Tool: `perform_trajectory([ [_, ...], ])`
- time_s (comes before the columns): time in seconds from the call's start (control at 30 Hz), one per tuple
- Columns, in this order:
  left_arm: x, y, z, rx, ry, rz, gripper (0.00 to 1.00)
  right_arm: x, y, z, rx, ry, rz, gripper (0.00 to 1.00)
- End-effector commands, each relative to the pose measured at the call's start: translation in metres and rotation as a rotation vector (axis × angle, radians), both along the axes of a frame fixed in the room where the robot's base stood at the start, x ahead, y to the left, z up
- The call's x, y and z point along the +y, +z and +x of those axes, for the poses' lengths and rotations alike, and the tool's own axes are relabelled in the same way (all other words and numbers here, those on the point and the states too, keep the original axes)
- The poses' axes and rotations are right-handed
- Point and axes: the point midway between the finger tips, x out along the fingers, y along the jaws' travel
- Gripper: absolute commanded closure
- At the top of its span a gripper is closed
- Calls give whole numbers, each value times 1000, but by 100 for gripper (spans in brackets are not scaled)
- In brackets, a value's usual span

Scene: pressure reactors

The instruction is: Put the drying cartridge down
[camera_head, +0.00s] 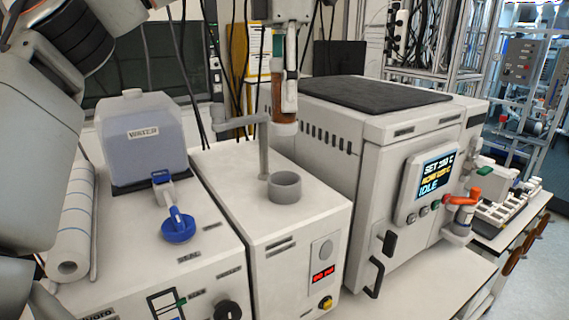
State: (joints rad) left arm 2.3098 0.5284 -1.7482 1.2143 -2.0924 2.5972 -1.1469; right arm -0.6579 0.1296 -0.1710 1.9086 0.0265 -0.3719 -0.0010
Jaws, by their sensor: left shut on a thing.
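My right gripper is not in view.
A grey post with a side arm (263,160) stands close behind the holder. A water tank (143,140) and a blue cap (178,226) are at left. A large white instrument (370,150) with a lit screen stands close at right.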

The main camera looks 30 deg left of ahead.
Motion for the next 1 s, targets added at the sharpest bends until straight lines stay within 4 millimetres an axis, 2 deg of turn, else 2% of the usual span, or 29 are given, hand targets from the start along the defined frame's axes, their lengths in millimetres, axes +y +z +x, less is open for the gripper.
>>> perform_trajectory([
  [0.03, 1, -15, 0, 7, -3, -1, 94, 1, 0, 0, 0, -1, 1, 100],
  [0.1, 1, -32, 0, 4, -4, -1, 94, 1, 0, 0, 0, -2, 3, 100],
  [0.33, 0, -79, 0, 2, 0, -1, 94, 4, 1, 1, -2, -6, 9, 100],
  [0.57, 0, -97, 0, 0, 0, 0, 94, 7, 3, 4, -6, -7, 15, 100],
  [0.8, 0, -126, 0, 2, -2, -1, 94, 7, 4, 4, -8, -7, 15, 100],
  [1.0, 0, -133, 0, -1, 1, 0, 94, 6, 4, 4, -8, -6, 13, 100],
])
